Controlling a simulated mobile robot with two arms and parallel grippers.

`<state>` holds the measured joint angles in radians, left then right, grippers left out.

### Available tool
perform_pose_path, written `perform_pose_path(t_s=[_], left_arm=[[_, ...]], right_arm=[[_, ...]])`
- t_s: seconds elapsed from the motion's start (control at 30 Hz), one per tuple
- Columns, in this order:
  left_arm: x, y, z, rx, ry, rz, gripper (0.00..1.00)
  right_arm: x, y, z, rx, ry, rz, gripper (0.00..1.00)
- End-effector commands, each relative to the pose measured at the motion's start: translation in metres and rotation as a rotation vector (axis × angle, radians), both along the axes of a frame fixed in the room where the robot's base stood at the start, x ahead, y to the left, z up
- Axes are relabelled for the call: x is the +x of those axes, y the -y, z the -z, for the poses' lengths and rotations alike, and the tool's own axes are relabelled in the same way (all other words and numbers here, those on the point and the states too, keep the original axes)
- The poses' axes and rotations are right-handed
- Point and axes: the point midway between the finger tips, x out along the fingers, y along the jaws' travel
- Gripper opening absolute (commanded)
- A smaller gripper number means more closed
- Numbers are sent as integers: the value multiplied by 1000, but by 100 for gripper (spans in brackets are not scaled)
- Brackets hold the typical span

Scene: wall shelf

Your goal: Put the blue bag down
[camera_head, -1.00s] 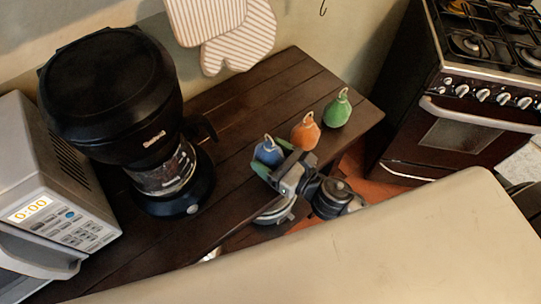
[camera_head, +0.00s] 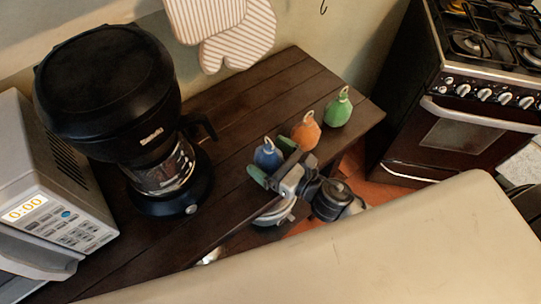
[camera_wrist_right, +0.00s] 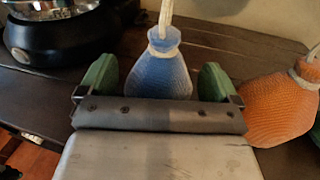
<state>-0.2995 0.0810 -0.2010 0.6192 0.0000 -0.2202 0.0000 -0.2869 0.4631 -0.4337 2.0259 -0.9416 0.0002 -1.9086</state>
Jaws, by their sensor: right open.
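The blue bag (camera_head: 267,155) stands upright on the dark wooden table, at the left end of a short row of bags. In the right wrist view the blue bag (camera_wrist_right: 160,68), with a pale tied neck and loop, is between and beyond the two green fingertips. My right gripper (camera_head: 272,161) is open, and dark gaps show between the bag and each finger in the right wrist view (camera_wrist_right: 158,85). The bag's lower part is partly hidden by the gripper. My left gripper is not in view.
An orange bag (camera_head: 306,131) stands close to the right of the blue bag, and a green bag (camera_head: 338,109) beyond it. A black coffee maker (camera_head: 165,170) and a microwave (camera_head: 50,215) stand left. The table (camera_head: 235,110) is clear behind the bags.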

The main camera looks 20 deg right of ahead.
Motion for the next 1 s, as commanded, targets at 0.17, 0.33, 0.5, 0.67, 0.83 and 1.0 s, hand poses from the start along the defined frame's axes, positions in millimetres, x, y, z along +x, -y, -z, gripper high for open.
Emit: perform_pose_path(t_s=[0.17,0.33,0.5,0.67,0.83,1.0], left_arm=[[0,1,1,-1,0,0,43],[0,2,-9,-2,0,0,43],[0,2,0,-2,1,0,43],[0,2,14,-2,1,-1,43],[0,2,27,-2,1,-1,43],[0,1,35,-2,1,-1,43]], right_arm=[[-2,0,6,-2,-14,0,93],[-2,0,-3,-2,-16,0,93],[-21,12,-2,-1,-16,0,93],[-51,30,-3,-1,-13,0,93],[-77,47,-6,1,-10,0,93],[-94,58,-9,2,-8,2,93]])
